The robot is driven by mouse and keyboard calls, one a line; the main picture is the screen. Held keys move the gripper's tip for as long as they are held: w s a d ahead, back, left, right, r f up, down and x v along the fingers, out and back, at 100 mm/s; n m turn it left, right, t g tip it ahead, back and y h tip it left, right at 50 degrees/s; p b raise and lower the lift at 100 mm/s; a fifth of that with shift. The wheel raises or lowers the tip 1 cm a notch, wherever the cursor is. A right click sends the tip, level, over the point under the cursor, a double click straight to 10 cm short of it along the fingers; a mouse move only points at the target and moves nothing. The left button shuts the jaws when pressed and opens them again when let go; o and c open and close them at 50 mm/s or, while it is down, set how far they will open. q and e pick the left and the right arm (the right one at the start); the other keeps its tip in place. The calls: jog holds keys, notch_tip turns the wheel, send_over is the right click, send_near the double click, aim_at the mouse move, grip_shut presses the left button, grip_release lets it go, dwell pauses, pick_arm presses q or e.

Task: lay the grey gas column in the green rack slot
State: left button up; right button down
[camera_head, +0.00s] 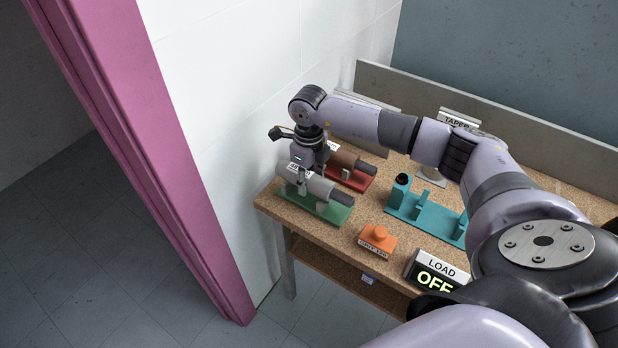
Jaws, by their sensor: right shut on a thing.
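The grey gas column (320,188) lies level along the green rack slot (333,214) at the left end of the bench, its dark thinner end pointing right. My right gripper (302,186) comes down from above and is shut on the column near its left part. I cannot tell whether the column rests in the green slot or hangs just above it, because the gripper and the column cover most of the rack. My left gripper is not in view.
Behind, a brown column (345,160) lies in a red rack (360,182). A teal fixture (422,213), an orange button block (377,240) and a LOAD OFF sign (437,272) stand to the right. A white wall (230,70) is close on the left.

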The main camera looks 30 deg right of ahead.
jog(key=shift+f+b, duration=0.45)
dwell(0.4)
jog(key=c, duration=0.9)
grip_release()
jog(key=shift+s, duration=0.1)
